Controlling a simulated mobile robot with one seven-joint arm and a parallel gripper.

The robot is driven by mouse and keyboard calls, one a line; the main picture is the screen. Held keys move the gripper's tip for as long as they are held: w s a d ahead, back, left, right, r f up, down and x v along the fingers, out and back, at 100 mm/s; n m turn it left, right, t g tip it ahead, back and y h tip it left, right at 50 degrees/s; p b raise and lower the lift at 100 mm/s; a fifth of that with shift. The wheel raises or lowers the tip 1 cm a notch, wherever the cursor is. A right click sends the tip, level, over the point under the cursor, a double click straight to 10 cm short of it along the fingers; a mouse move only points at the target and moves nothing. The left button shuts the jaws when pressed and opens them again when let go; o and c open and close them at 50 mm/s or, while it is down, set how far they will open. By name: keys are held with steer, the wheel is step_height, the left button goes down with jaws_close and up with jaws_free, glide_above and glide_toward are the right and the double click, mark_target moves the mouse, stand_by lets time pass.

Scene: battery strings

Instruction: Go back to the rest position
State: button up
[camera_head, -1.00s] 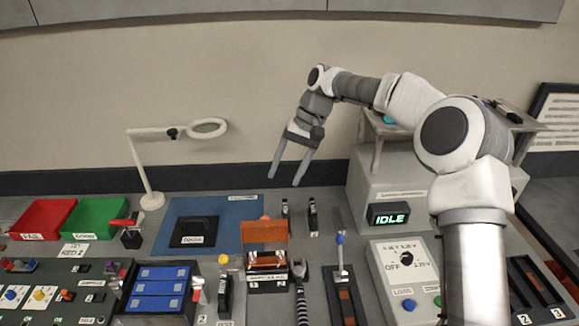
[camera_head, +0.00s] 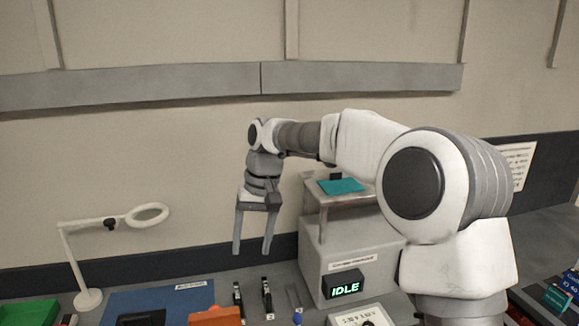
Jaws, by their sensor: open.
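My gripper (camera_head: 253,247) hangs with its two fingers pointing down and spread apart. It is open and nothing is between the fingers. It is raised in front of the wall, above the back of the bench, left of the grey cabinet. My arm reaches in from the right side of the view, and its large white joint hides part of the bench and wall behind it.
A grey cabinet (camera_head: 318,262) with a lit IDLE display (camera_head: 343,287) stands close right of my gripper. A magnifier lamp (camera_head: 74,260) stands at left. A blue mat (camera_head: 182,303), a green bin (camera_head: 28,313) and an orange part (camera_head: 215,317) lie low. The wall area above is free.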

steer(key=s+d+r+m+t+h, duration=0.2)
steer(key=s+d+r+t, duration=0.25)
steer(key=s+d, duration=1)
steer(key=s+d+f+m+t+b, duration=0.1)
steer(key=s+d+f+t, duration=0.1)
steer(key=s+d, duration=0.6)
steer(key=shift+s+d+f, duration=0.25)
steer(key=shift+s+f, duration=0.4)
steer(key=shift+s, duration=0.6)
steer(key=shift+a, duration=0.1)
